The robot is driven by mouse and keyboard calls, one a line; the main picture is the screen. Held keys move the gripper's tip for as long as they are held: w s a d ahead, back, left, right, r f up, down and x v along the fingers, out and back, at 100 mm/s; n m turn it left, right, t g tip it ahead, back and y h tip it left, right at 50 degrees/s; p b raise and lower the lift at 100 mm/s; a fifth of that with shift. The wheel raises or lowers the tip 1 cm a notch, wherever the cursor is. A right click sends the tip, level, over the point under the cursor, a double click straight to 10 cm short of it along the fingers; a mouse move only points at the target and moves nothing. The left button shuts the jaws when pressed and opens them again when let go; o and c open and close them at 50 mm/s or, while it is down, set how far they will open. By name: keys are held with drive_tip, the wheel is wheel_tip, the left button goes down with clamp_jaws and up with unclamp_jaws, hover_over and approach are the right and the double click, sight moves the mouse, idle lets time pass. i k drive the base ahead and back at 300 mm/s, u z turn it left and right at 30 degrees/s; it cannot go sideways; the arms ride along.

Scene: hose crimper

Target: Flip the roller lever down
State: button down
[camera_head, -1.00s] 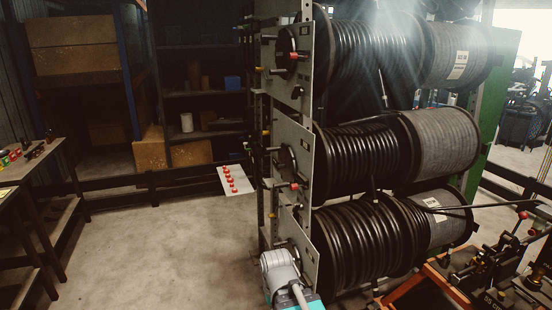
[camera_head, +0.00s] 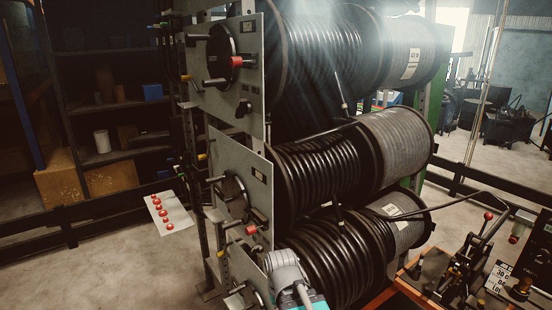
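A black lever with a red ball knob (camera_head: 488,215) stands up at a tilt on a small black machine (camera_head: 462,262) at the lower right. I cannot tell for sure whether it is the roller lever. A hose runs from the reels toward this machine. Part of my arm, grey and teal, shows at the bottom middle, in front of the lowest reel. My gripper is not in view.
A rack with hose reels (camera_head: 325,175) fills the middle, its side plates (camera_head: 243,190) carrying handles and red knobs. An orange frame (camera_head: 415,290) stands at the lower right. A white board with red buttons (camera_head: 166,212) is at left. Bare floor shows at the lower left.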

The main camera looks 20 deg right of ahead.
sight(475, 240)
drive_tip(key=z, duration=0.25)
drive_tip(key=i, duration=0.65)
drive_tip(key=z, duration=1)
drive_tip(key=i, duration=0.95)
drive_tip(key=z, duration=0.45)
drive_tip(key=k, duration=0.95)
drive_tip(key=z, duration=0.15)
drive_tip(key=i, duration=0.3)
